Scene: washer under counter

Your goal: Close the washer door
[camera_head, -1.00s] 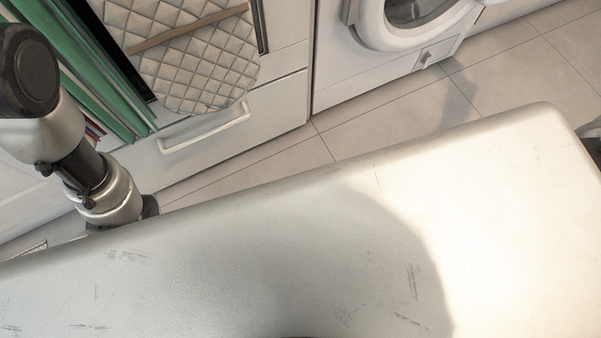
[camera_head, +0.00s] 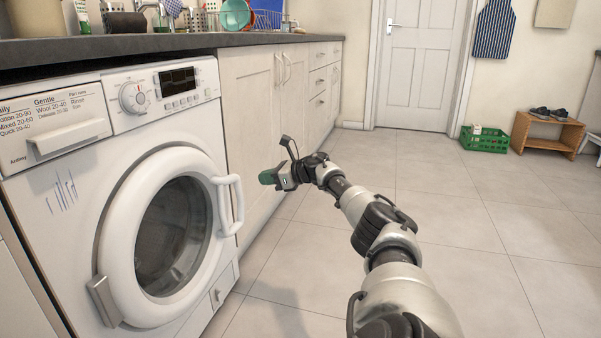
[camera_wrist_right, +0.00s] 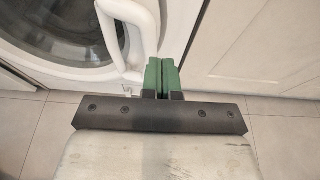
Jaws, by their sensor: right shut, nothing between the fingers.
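The white washer (camera_head: 60,205) stands under the counter at the left of the head view. Its round door (camera_head: 122,232) has dark glass, a hinge at the left and a white handle (camera_head: 237,205) at the right. The door lies close to the washer front; I cannot tell whether it is latched. My right gripper (camera_head: 268,177) is to the right of the handle, its green fingers shut and empty. In the right wrist view, the fingers (camera_wrist_right: 162,68) are just right of the handle (camera_wrist_right: 112,45); contact is unclear. My left gripper is not in view.
The dark counter (camera_head: 120,45) runs above the washer, with dishes on it. White cabinets (camera_head: 255,110) stand right of the washer. The tiled floor is open at the right. A green crate (camera_head: 484,139) and wooden shoe bench (camera_head: 547,132) are far back.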

